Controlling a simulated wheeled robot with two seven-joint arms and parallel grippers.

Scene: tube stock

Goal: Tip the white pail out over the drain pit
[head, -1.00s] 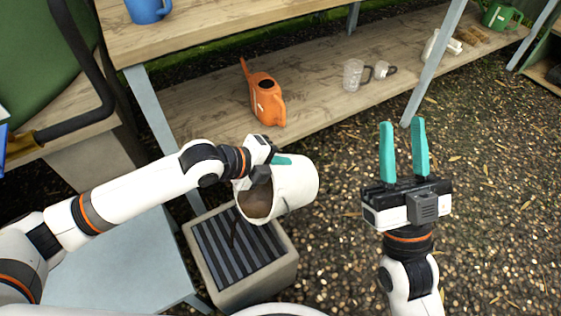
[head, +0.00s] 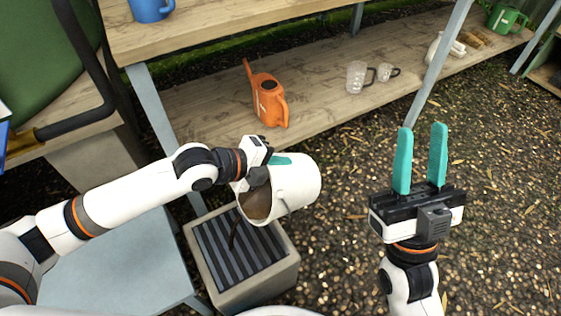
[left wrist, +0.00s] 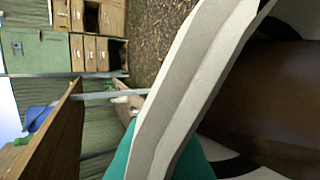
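The white pail (head: 297,185) is tilted, its mouth facing left and down, above the drain pit (head: 262,283) with its dark slatted grate. Brown content shows inside the mouth, and a thin dark streak hangs from near the lip down to the grate. My left gripper (head: 272,164) is shut on the pail's rim, with one teal finger visible against the wall. In the left wrist view the pail's pale wall (left wrist: 190,85) crosses the picture, with brown inside it at right. My right gripper (head: 422,160) is open and empty, pointing up, right of the pail.
A wooden bench stands behind; its lower shelf (head: 215,115) holds an orange watering can (head: 267,100) and clear jugs (head: 357,77). A blue mug (head: 150,9) is on top. A grey-blue surface (head: 120,265) lies left of the pit. Gravel at right is open.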

